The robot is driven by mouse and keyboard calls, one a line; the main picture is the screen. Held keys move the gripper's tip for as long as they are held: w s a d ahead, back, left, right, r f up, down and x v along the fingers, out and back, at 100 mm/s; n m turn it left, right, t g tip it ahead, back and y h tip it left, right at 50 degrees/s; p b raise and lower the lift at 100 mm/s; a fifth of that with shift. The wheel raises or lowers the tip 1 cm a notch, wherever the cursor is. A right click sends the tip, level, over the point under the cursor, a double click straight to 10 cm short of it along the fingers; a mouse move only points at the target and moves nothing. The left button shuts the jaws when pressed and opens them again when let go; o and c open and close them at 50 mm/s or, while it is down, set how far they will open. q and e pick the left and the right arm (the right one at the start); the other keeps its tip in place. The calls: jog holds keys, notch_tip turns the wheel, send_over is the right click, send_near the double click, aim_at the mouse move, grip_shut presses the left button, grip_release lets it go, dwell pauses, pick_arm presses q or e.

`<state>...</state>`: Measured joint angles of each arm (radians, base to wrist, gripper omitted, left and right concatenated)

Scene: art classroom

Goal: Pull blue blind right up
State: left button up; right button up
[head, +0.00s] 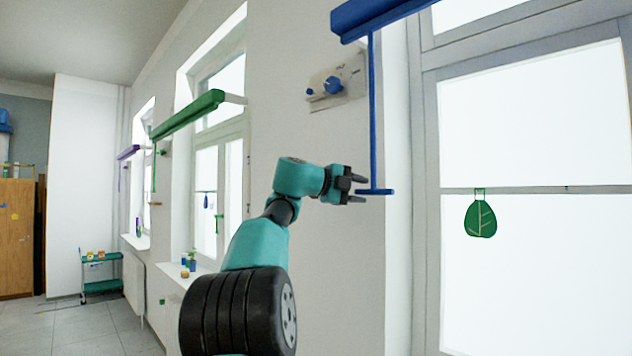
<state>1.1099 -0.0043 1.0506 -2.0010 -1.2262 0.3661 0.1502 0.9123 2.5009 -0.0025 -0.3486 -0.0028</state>
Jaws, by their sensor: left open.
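The blue blind (378,14) is a rolled-up casing at the top of the near window. A blue rod (372,110) hangs down from it and ends in a flat blue crossbar handle (375,192). My left gripper (360,189) is open, its dark fingers pointing right at the left end of the handle, one above and one below its level. I cannot tell whether the fingers touch it. My right gripper is not in view.
A wall panel with blue knobs (333,86) is left of the rod. A green blind (187,113) and a purple blind (128,152) hang at farther windows. A green leaf ornament (480,219) hangs on the near window. A teal cart (101,287) stands far left.

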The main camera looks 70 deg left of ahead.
pick_arm(q)
jog(key=s+r, duration=0.3)
jog(key=s, duration=1.2)
jog(key=shift+s, duration=0.35)
